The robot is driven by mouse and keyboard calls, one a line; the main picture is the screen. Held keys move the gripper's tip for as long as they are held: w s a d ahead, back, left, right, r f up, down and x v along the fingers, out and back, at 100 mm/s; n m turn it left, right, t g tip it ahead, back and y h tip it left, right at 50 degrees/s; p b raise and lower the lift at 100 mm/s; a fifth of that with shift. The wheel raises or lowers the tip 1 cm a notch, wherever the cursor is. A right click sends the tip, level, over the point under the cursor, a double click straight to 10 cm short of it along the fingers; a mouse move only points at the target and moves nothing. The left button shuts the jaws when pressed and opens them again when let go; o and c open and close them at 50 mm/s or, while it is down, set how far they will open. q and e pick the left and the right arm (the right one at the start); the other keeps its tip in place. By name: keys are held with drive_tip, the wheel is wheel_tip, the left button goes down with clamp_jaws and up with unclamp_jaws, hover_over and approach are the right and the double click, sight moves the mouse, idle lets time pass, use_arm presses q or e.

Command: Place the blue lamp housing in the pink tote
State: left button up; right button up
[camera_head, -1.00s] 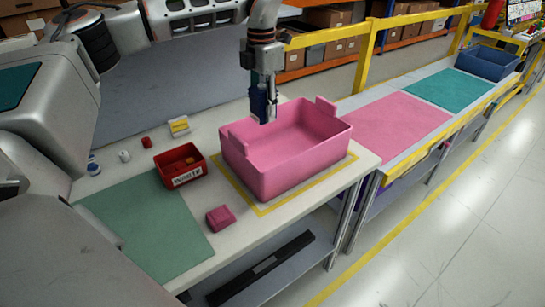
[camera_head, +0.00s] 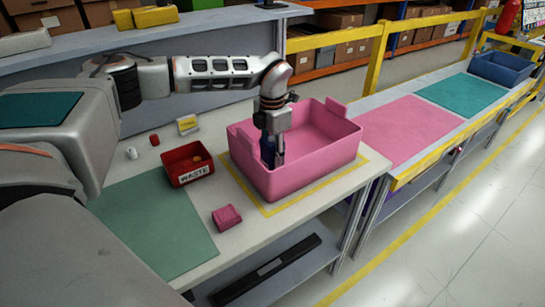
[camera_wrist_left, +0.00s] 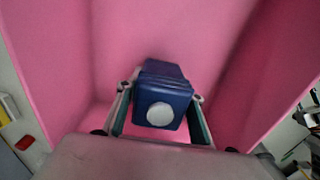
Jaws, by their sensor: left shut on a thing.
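The pink tote (camera_head: 318,165) stands on the near table inside a yellow outlined square. My left gripper (camera_head: 272,163) points down into the left part of the tote. It is shut on the blue lamp housing (camera_wrist_left: 163,95), a dark blue block with a round white face, held between the two fingers in the left wrist view. Pink tote walls (camera_wrist_left: 220,40) surround it there. In the head view the housing (camera_head: 267,150) is a small dark blue patch, mostly hidden by the gripper. I cannot tell if it touches the tote floor. My right gripper is not in view.
A green mat (camera_head: 150,225) covers the table's left part. A blue tote (camera_head: 502,67) stands on the far right table.

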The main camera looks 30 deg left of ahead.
sight(273, 138)
use_arm(q)
drive_tip(key=shift+f, duration=0.3)
drive_tip(key=shift+f, duration=0.1)
drive_tip(key=o, duration=1.2)
wheel_tip(273, 138, up, 12)
drive_tip(key=shift+r+p, duration=0.1)
drive_tip(key=shift+p, duration=0.35)
drive_tip(key=shift+d, duration=0.1)
